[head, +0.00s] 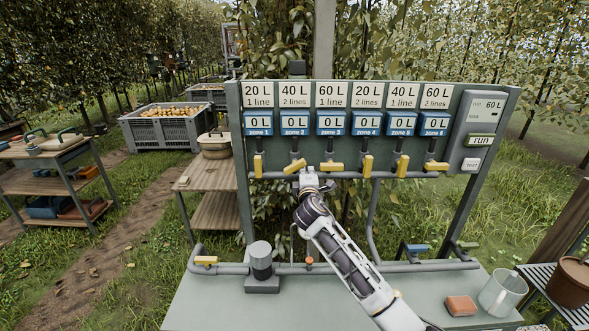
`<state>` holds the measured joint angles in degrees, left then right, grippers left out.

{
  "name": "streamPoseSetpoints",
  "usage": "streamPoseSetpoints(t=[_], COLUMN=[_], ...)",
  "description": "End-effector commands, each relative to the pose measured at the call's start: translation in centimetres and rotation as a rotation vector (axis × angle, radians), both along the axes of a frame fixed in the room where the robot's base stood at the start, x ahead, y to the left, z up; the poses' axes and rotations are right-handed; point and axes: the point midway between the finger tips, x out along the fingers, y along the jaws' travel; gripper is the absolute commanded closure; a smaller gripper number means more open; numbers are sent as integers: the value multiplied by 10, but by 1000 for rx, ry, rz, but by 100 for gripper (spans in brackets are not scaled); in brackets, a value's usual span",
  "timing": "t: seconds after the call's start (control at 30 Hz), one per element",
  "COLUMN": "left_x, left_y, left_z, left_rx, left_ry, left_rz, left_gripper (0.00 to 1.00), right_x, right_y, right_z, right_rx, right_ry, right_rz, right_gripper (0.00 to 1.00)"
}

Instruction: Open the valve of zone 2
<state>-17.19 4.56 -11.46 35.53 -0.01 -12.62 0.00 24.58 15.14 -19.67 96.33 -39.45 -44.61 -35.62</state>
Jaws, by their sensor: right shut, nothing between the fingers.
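A green panel (387,152) carries a row of six zone signs, each with a yellow valve handle below it on a grey pipe. The zone 2 handle (294,167) is tilted, its right end higher, between level and upright. My left gripper is not in view.
The zone 3 handle (332,167) lies level close to the right of my gripper; the zone 1 handle (258,166) stands upright. A control box (479,130) reads 60 L.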

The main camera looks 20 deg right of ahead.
Motion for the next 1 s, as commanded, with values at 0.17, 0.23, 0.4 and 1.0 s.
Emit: streamPoseSetpoints(t=[0.17, 0.23, 0.4, 1.0], left_x=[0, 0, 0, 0], left_y=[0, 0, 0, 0], left_z=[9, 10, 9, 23], left_rx=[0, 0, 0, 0], left_ry=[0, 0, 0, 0], left_rz=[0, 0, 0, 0], left_gripper=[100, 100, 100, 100], right_x=[0, -1, -1, 0], right_y=[-2, -2, -2, -1], right_z=[12, 13, 12, 26], right_rx=[0, 0, 1, 1], right_ry=[-6, -6, -5, -5], right_rz=[1, 1, 1, 2], right_gripper=[100, 100, 100, 100])
